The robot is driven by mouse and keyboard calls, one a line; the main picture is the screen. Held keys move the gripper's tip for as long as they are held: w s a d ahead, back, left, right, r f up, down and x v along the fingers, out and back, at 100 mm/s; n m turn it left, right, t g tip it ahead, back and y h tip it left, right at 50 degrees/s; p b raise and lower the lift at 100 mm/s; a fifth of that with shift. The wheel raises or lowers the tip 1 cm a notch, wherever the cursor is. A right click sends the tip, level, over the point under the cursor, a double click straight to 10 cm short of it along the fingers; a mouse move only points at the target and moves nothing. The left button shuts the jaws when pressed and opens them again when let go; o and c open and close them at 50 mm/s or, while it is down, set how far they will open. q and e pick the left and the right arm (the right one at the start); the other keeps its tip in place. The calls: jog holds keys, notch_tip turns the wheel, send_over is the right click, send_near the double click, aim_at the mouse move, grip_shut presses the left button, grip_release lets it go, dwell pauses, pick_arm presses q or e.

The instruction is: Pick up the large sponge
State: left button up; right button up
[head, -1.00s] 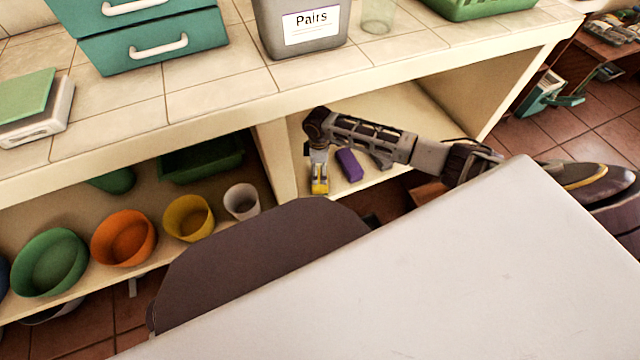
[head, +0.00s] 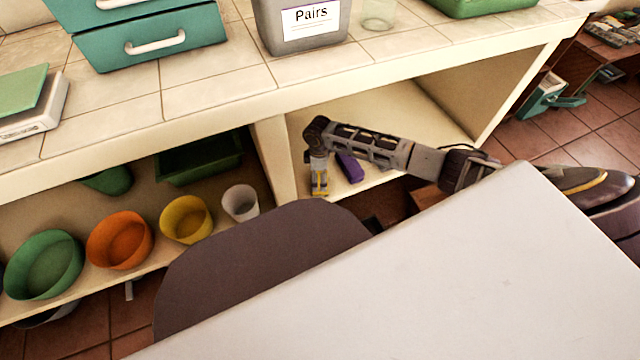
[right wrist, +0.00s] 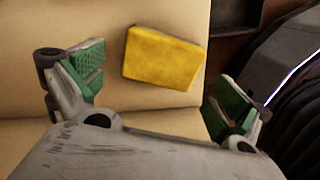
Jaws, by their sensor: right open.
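A yellow sponge (right wrist: 163,58) lies flat on the pale shelf in the right wrist view, slightly turned. My right gripper (head: 319,184) reaches down into the right shelf bay in the head view. In the right wrist view its two green-padded fingers (right wrist: 162,72) are wide apart and empty. In the head view the gripper covers most of the sponge. A purple block (head: 350,167) lies to the right of the gripper, partly behind my arm. My left gripper is out of view.
An upright divider (head: 275,160) stands left of the gripper, and the countertop (head: 400,48) overhangs the bay. Several coloured bowls, such as an orange one (head: 120,240), and a white cup (head: 240,203) stand in the left bay. A grey bin (head: 300,30) stands on the counter.

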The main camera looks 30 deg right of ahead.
jog(key=shift+d+f+b, duration=0.1)
jog(key=shift+f+b, duration=0.25)
jog(key=shift+f, duration=0.25)
jog(key=shift+s+f, duration=0.1)
jog(key=shift+f, duration=0.2)
jog(key=shift+d+f+b, duration=0.1)
jog(key=shift+f+b, duration=0.4)
jog(key=shift+b, duration=0.1)
jog(key=shift+f, duration=0.35)
jog(key=shift+f+b, duration=0.55)
jog(key=shift+f, duration=0.1)
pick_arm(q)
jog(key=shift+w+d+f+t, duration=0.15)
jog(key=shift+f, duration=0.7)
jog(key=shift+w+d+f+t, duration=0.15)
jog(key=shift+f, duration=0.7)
pick_arm(e)
jog(key=shift+c, duration=0.4)
